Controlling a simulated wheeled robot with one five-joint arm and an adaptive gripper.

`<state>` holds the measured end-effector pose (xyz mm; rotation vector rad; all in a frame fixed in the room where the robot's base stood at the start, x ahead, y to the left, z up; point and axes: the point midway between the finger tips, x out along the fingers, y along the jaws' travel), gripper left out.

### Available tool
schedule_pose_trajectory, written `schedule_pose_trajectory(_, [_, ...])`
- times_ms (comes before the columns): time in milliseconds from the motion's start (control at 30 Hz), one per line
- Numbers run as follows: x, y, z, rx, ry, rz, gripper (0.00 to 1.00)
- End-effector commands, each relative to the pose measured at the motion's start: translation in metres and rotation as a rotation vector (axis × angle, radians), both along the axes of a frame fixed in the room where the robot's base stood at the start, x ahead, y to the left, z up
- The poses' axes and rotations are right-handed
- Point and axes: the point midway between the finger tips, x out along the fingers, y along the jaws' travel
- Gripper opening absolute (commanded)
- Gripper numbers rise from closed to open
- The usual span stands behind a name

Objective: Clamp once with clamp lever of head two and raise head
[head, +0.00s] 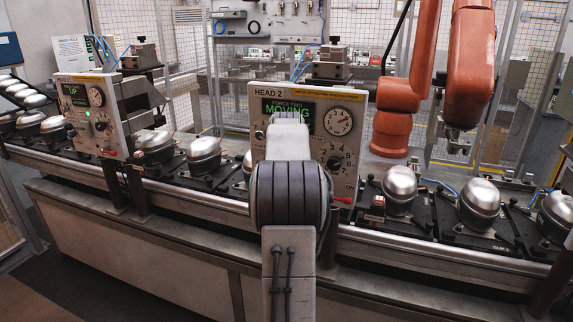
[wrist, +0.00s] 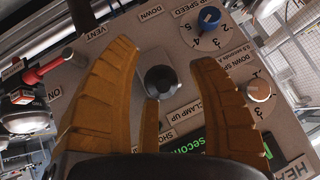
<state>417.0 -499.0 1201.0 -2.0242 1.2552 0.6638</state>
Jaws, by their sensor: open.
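The head two panel (head: 338,118) stands at the centre of the head view, its green display (head: 288,109) reading "MOVING". My arm covers the panel's lower left part and hides my gripper there. In the wrist view, a round black knob (wrist: 161,82) stands out from the panel, between labels reading "DOWN" and "CLAMP UP"; it appears to be the clamp lever's end. My gripper (wrist: 163,53) is open, its yellow-brown fingers on both sides of the knob. A gap shows on each side. Whether the shorter middle finger touches the knob, I cannot tell.
A blue knob (wrist: 209,18), a pale knob (wrist: 257,90) and a red-handled lever (wrist: 47,70) flank the fingers. The head one panel (head: 93,112) stands to the left. Silver compressor shells (head: 399,184) line the conveyor. An orange robot arm (head: 469,63) stands behind, right.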

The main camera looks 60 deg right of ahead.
Motion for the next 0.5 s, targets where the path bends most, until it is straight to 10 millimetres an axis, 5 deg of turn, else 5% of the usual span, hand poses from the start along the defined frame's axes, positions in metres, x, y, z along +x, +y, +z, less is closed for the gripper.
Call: schedule_pose_trajectory(500, [-0.028,0.038,0.048,-0.003,-0.002,0.000,0.54])
